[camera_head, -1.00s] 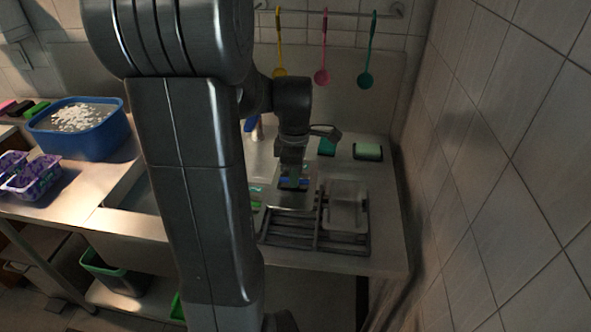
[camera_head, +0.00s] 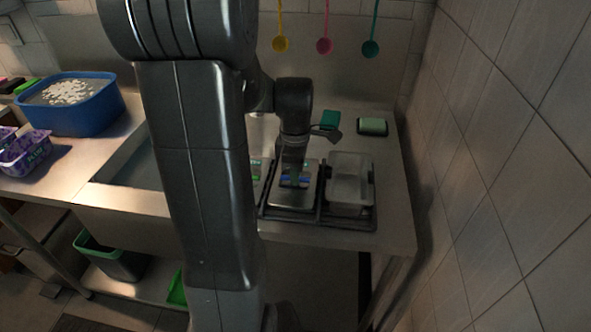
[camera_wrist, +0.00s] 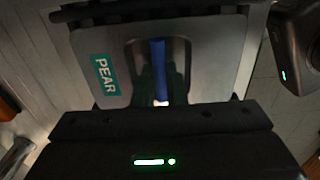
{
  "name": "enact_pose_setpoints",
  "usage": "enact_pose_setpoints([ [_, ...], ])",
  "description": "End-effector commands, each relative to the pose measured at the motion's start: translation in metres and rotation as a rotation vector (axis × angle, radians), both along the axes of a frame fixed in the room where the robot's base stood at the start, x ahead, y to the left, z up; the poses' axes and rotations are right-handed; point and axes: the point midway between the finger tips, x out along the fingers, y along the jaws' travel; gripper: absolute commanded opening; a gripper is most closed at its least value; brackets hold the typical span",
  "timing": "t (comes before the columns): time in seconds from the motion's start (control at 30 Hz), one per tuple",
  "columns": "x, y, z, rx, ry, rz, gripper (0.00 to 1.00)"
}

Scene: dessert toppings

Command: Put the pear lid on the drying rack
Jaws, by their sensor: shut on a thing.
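The pear lid (camera_head: 311,196) is a flat metal plate at the drying rack in the head view. In the wrist view the lid (camera_wrist: 215,62) carries a teal label reading PEAR and has a blue bar in its middle. My gripper (camera_head: 295,179) points down over the lid and is shut on it at the middle. The dark drying rack (camera_head: 300,219) lies under the lid and reaches right beneath a metal tub. I cannot tell whether the lid touches the rack or hangs just above it. My arm hides the area to the left.
The metal tub (camera_head: 350,182) stands on the rack's right half, close beside the lid. A green sponge (camera_head: 372,126) and a teal item (camera_head: 325,120) lie behind. The sink (camera_head: 137,165) is left, with a blue basin (camera_head: 75,105) beyond. A tiled wall bounds the right.

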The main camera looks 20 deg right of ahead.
Motion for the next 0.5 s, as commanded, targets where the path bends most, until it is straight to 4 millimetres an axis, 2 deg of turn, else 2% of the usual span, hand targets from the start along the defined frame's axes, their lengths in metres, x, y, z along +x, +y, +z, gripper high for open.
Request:
enact_pose_setpoints([
  [0.1,0.0002,-0.0001,-0.0061,-0.001,-0.001,0.0,0.0],
  [0.37,0.0002,-0.0001,-0.006,-0.001,-0.001,0.0,0.0],
  [0.4,0.0002,-0.0001,-0.006,-0.001,-0.001,0.0,0.15],
  [0.5,0.0002,-0.0001,-0.0059,-0.001,-0.001,0.0,0.35],
])
